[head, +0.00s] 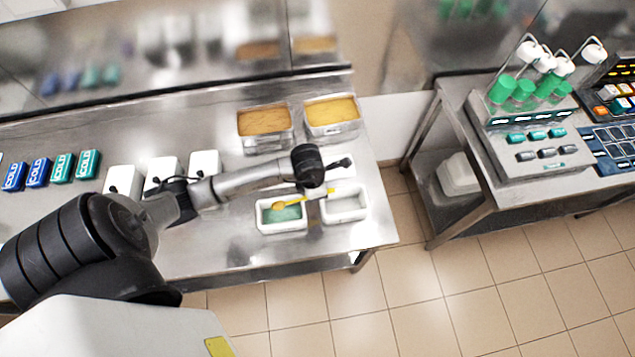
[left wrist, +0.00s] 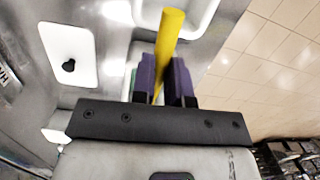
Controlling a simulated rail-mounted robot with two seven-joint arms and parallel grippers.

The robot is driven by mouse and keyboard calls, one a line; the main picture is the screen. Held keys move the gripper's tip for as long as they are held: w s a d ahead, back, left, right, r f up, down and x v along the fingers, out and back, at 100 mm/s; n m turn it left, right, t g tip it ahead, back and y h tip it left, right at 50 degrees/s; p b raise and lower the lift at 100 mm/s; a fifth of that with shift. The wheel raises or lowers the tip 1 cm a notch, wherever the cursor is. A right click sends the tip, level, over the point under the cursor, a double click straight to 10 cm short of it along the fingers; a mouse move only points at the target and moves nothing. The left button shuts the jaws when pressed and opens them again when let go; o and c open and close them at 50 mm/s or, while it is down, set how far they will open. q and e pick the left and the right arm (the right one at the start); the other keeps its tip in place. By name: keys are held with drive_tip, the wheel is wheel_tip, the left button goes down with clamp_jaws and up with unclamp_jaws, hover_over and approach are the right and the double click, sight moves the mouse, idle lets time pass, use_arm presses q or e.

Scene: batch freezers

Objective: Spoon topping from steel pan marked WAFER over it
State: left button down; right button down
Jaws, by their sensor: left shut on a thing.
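My left gripper (head: 314,193) is shut on a yellow spoon (head: 293,202), whose handle also shows between the dark purple fingers in the left wrist view (left wrist: 169,35). The spoon's orange-brown bowl end is over a white tub with green contents (head: 282,225); I cannot tell whether it carries topping. Two steel pans stand behind: one with darker orange-brown filling (head: 266,144), one with golden filling (head: 335,132). No WAFER mark is readable on either. My right gripper is not in view.
A second white tub (head: 348,216) stands right of the green one, looking empty. White lidded containers (head: 123,181) and blue and green COLD blocks (head: 62,168) line the steel counter (head: 220,250) to the left. A separate bench with a machine (head: 530,150) stands right, across a floor gap.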

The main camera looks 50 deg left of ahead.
use_arm(q)
drive_tip(key=a+f+g+h+b, duration=0.1)
drive_tip(key=h+b, duration=0.2)
drive_tip(key=h, duration=0.1)
drive_tip(key=w+a+g+h+b, duration=0.1)
drive_tip(key=g+h+b, duration=0.1)
drive_tip(key=h, duration=0.3)
drive_tip(key=a+f+n+g+h+b, duration=0.1)
drive_tip(key=g+h+b, duration=0.1)
drive_tip(key=h+b, duration=0.3)
drive_tip(key=shift+w+f, duration=0.2)
drive_tip(key=shift+f, duration=0.1)
idle(0.5)
idle(0.7)
